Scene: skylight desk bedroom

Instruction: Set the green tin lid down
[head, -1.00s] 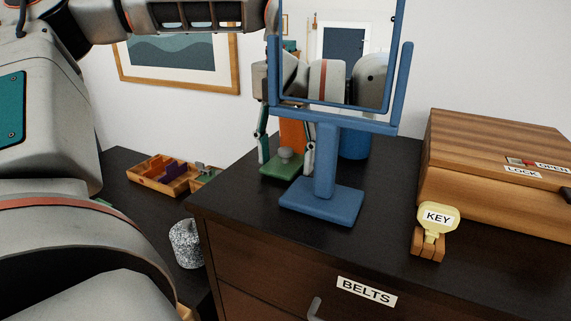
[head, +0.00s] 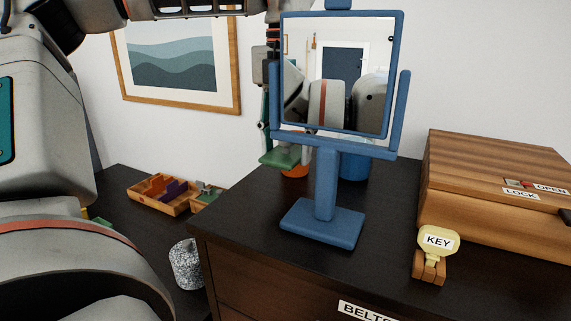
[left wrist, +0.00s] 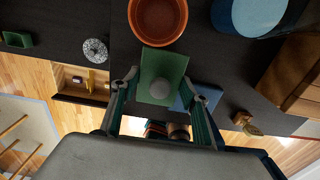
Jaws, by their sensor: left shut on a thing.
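The green tin lid (head: 281,157) is a flat green square with a round grey knob. In the left wrist view the lid (left wrist: 154,66) lies between the fingers of my left gripper (left wrist: 160,86), which is shut on its knob. An open orange tin (left wrist: 158,18) stands just beyond the lid there, and the lid's edge overlaps its near rim in the picture. In the head view the lid hides most of the orange tin (head: 295,171), and the mirror hides part of my left gripper (head: 270,126). My right gripper is not in view.
A blue stand mirror (head: 323,222) stands on the dark dresser in front of the lid. A blue canister (head: 354,168) is behind it. A wooden box (head: 495,190) and KEY stand (head: 437,243) are at right. A speckled pot (head: 186,265) and tray (head: 158,194) are lower left.

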